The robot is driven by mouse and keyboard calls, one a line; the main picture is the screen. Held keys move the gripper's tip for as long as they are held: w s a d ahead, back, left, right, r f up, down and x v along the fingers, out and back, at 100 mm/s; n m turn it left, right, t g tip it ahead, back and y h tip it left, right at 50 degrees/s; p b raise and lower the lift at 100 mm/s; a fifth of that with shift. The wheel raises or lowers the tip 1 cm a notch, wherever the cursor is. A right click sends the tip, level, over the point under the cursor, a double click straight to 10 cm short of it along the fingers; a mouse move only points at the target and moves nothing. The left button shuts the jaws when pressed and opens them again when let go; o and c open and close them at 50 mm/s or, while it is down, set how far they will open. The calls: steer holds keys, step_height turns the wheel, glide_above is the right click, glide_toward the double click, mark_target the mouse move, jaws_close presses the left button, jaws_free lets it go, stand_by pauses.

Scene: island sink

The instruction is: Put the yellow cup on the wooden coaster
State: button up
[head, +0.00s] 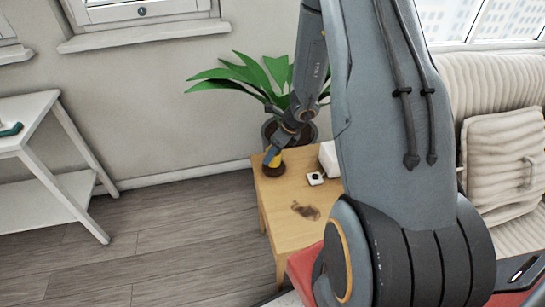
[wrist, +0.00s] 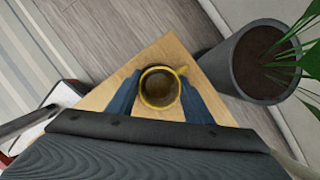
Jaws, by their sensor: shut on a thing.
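The yellow cup (head: 274,160) is at the far left corner of the small wooden table, at the end of my arm. In the wrist view the cup (wrist: 147,92) is seen from above, its handle toward the upper right. My gripper (wrist: 160,97) is shut on it, with one blue finger on each side. A dark brown round piece (head: 273,171), which looks like the wooden coaster, shows directly below the cup in the head view. I cannot tell whether the cup touches it. In the wrist view the cup and gripper hide whatever lies beneath.
The light wooden table (head: 277,209) also holds a flat brown irregular item (head: 306,211), a small white-and-black object (head: 315,179) and a white box. A potted plant (head: 270,78) stands behind the table. A white shelf (head: 30,115) is at left, a cushioned sofa (head: 507,150) at right.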

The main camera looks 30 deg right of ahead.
steer(key=shift+f, duration=0.65)
steer(key=shift+f, duration=0.15)
steer(key=o, duration=1.1)
steer(key=p+v, duration=0.2)
steer(key=v, duration=1)
steer(key=s+a+r+n+g, duration=0.2)
steer(key=s+a+r+n, duration=0.7)
steer(key=a+n, duration=0.55)
steer(key=s+r+n+g+h, duration=0.1)
steer(key=s+r+n, duration=0.3)
steer(key=s+n, duration=0.6)
steer(key=shift+a+r+n+g+h, duration=0.35)
steer(key=shift+n+h, duration=0.45)
steer(key=shift+n, duration=1.65)
